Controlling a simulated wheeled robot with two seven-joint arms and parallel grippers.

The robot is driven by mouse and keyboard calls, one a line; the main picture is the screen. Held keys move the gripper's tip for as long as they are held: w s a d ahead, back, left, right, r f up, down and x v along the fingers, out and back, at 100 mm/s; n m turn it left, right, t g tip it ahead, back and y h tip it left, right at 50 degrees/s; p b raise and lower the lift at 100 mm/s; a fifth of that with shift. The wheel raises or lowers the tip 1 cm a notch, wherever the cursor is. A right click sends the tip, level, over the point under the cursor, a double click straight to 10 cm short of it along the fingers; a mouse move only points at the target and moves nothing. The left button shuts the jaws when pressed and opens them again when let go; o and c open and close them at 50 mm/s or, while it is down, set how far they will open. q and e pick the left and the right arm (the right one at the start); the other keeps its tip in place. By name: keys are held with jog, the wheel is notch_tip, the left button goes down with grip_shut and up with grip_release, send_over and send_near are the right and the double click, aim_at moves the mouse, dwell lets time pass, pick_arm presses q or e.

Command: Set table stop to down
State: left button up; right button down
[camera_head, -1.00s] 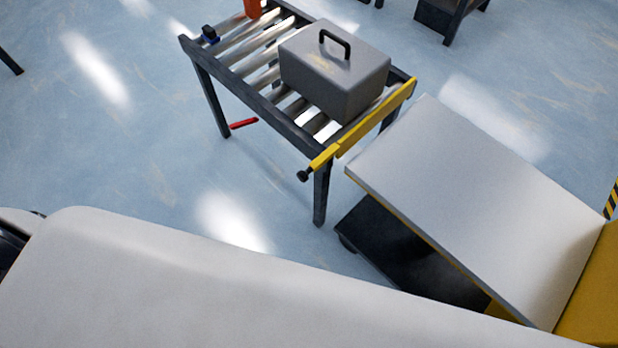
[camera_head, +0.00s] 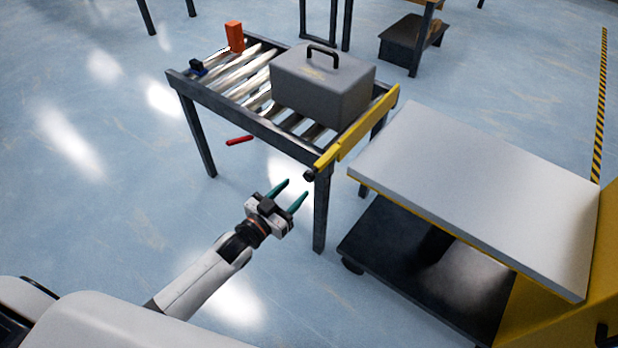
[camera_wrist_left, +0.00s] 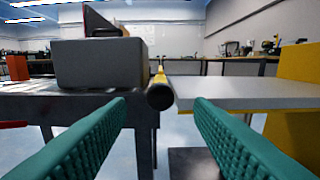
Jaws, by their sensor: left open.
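The table stop is a yellow bar (camera_head: 360,130) along the right end of the roller table (camera_head: 240,118). A dark round knob (camera_head: 309,175) sits at its near end; this knob also shows in the left wrist view (camera_wrist_left: 160,95), straight ahead between the fingers. The bar stands up along the table's end beside the grey case. My left gripper (camera_head: 291,191) is open and empty, just left of and below the knob, apart from it. Its green fingers show in the left wrist view (camera_wrist_left: 160,115). My right gripper is not in view.
A grey case (camera_head: 322,86) with a black handle stands on the rollers. An orange block (camera_head: 235,36) and a small dark blue item (camera_head: 198,68) are at the far end. A red handle (camera_head: 239,141) is below the table. A cart with a pale top (camera_head: 480,190) stands close on the right.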

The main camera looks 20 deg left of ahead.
aim_at(307, 178)
pick_arm(q)
jog(key=x, duration=0.7)
jog(key=shift+f+b, duration=0.1)
jog(key=shift+b, duration=0.25)
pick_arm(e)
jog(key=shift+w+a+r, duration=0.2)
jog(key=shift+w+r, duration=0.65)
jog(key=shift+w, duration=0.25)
pick_arm(q)
grip_shut()
